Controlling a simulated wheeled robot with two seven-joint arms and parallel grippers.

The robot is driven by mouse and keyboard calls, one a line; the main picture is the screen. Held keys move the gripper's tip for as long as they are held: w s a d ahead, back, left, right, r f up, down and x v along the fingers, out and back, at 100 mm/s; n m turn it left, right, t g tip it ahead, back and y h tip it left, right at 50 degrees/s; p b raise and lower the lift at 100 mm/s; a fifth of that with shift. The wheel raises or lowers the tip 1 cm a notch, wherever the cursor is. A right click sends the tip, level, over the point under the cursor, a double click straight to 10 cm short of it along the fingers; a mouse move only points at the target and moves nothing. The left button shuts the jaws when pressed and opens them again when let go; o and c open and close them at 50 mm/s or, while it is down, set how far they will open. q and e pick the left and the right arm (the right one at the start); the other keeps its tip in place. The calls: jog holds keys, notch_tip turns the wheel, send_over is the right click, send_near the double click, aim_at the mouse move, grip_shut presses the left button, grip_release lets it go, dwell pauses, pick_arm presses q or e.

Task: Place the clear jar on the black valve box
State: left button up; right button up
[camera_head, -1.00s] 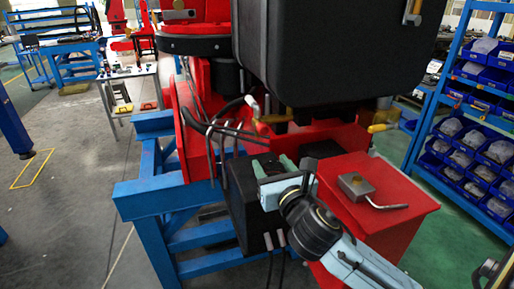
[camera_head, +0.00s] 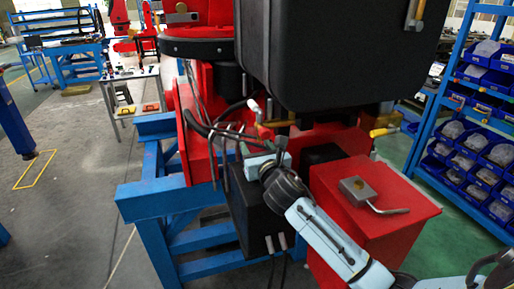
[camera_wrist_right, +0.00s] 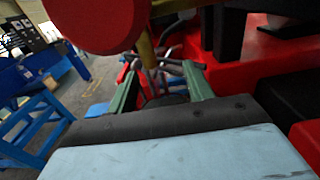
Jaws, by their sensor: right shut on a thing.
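The black valve box (camera_head: 252,212) hangs at the front of the red machine, above the blue frame, with its top partly covered by my right gripper. My right gripper (camera_head: 262,148) is above the box's top rear. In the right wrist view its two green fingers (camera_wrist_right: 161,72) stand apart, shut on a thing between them. I take it for the clear jar, but it is see-through and its outline is too faint to make out. I cannot tell whether it touches the box. My left gripper is not in view.
A red cabinet (camera_head: 385,222) with a grey metal block (camera_head: 358,190) and its lever stands right of the valve box. Dark hoses (camera_head: 212,135) curve close to my gripper. A large black case (camera_head: 330,55) hangs above. Shelves of blue bins (camera_head: 470,140) stand at right.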

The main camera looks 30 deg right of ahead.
jog(key=o, duration=1.2)
jog(key=shift+f, duration=0.1)
jog(key=shift+r, duration=0.2)
jog(key=v, duration=1.2)
jog(key=shift+b, duration=0.35)
jog(key=shift+f, duration=0.1)
